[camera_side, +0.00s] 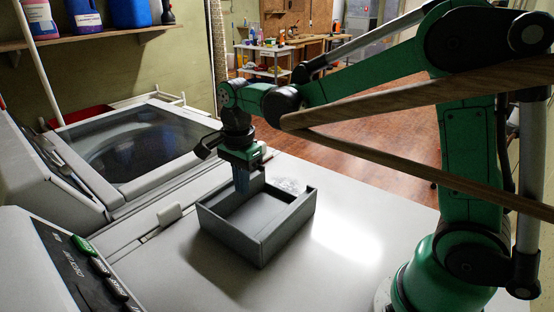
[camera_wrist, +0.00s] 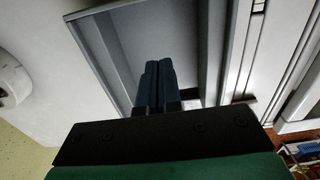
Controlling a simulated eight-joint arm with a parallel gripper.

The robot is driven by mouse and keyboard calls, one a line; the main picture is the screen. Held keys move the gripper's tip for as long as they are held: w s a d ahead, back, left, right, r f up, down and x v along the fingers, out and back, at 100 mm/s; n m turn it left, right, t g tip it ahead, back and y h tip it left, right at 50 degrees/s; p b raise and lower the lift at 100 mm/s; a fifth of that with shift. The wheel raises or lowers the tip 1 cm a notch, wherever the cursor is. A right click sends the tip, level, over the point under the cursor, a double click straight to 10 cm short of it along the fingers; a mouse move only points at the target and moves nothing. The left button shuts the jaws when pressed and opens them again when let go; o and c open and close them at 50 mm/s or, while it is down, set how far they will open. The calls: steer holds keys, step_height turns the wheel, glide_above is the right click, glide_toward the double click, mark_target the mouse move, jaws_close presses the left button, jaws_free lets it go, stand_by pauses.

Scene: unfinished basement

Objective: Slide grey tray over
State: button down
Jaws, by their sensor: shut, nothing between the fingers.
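The grey tray (camera_side: 262,246) is an open box with low walls, lying on the white machine top in the side view. Its inside looks empty. My gripper (camera_side: 242,190) points down at the tray's far left part, with its blue fingers shut and nothing between them. The fingertips reach down at the tray's wall; whether they touch it I cannot tell. In the wrist view the shut fingers (camera_wrist: 153,75) show in front of the tray's grey floor (camera_wrist: 165,35), with its walls on both sides. The lower part of the tray is hidden behind my gripper there.
The white machine top (camera_side: 350,235) is clear to the right and front of the tray. A washer with a glass lid (camera_side: 140,140) stands at the left. A control panel (camera_side: 85,265) rises at the front left. Wooden bars (camera_side: 430,92) cross in front of my arm.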

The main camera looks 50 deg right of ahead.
steer(key=shift+r, duration=1.95)
steer(key=c, duration=1)
jaws_free()
steer(key=shift+w+f, duration=0.1)
steer(key=shift+w, duration=0.05)
steer(key=o, duration=0.6)
steer(key=shift+w+d+f, duration=0.25)
steer(key=shift+w+f, duration=0.1)
steer(key=shift+w, duration=0.2)
steer(key=shift+w+d+f, duration=0.25)
steer(key=shift+w+f, duration=0.1)
steer(key=shift+w, duration=0.2)
steer(key=shift+c, duration=0.2)
glide_above(232, 187)
step_height(232, 187, down, 4)
steer(key=shift+s+a+r, duration=0.1)
steer(key=shift+s, duration=0.05)
steer(key=shift+f, duration=0.25)
